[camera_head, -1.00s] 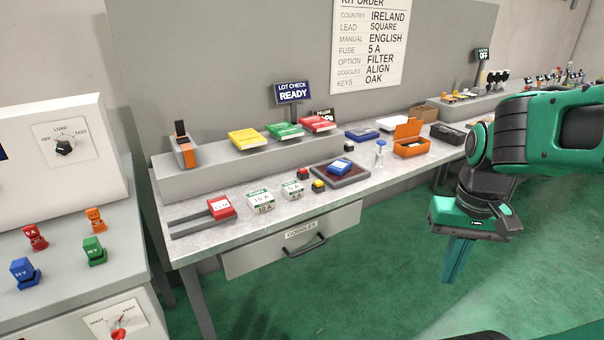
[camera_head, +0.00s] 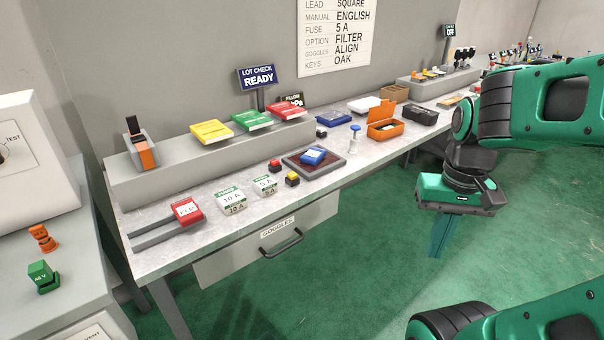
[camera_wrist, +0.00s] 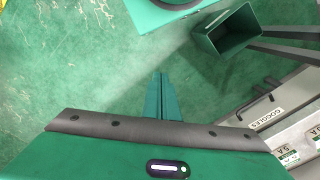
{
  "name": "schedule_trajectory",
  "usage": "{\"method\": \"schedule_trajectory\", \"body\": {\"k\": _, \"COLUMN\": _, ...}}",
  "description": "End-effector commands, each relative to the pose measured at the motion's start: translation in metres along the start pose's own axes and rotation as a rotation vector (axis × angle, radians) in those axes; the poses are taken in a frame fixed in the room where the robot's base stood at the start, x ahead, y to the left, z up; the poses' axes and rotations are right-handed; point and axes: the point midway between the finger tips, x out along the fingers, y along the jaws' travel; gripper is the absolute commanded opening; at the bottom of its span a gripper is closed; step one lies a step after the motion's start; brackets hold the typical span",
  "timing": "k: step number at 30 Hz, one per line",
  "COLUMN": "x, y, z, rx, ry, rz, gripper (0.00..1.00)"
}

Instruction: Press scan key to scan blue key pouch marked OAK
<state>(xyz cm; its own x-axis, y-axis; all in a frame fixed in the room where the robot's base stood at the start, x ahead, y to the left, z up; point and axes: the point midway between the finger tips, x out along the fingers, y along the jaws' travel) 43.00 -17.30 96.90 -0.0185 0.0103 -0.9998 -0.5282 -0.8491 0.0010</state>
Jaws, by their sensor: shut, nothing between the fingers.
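The blue pouch (camera_head: 313,156) lies on the dark red pad of a scan tray (camera_head: 336,170) on the bench; its marking is too small to read. Two small push-buttons sit left of the tray: a red one (camera_head: 274,165) and a yellow one (camera_head: 292,179). I cannot tell which is the scan key. A sign (camera_head: 257,77) reads LOT CHECK READY. My gripper (camera_head: 440,238) is shut and empty, pointing down over the floor in front of the bench, right of the tray and apart from it. The closed fingers show in the wrist view (camera_wrist: 160,98).
Fuse boxes (camera_head: 231,201) and a red block (camera_head: 186,209) stand at the bench's front left. A drawer marked GOGGLES (camera_head: 270,243) is shut below. The green floor (camera_head: 360,260) before the bench is clear.

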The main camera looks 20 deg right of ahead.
Motion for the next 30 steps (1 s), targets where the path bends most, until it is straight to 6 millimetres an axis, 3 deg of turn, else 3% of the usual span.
{"method": "schedule_trajectory", "body": {"k": 14, "x": -0.007, "y": 0.004, "z": 0.004, "rx": -0.016, "ry": 0.024, "rz": -0.001, "gripper": 0.0}}
{"method": "schedule_trajectory", "body": {"k": 17, "x": -0.011, "y": -0.003, "z": -0.018, "rx": -0.055, "ry": 0.054, "rz": 0.019, "gripper": 0.0}}
{"method": "schedule_trajectory", "body": {"k": 22, "x": -0.023, "y": -0.035, "z": -0.077, "rx": -0.174, "ry": 0.156, "rz": 0.079, "gripper": 0.0}}
{"method": "schedule_trajectory", "body": {"k": 26, "x": -0.035, "y": -0.075, "z": -0.125, "rx": -0.282, "ry": 0.257, "rz": 0.129, "gripper": 0.0}}
{"method": "schedule_trajectory", "body": {"k": 30, "x": -0.049, "y": -0.129, "z": -0.169, "rx": -0.4, "ry": 0.374, "rz": 0.182, "gripper": 0.0}}
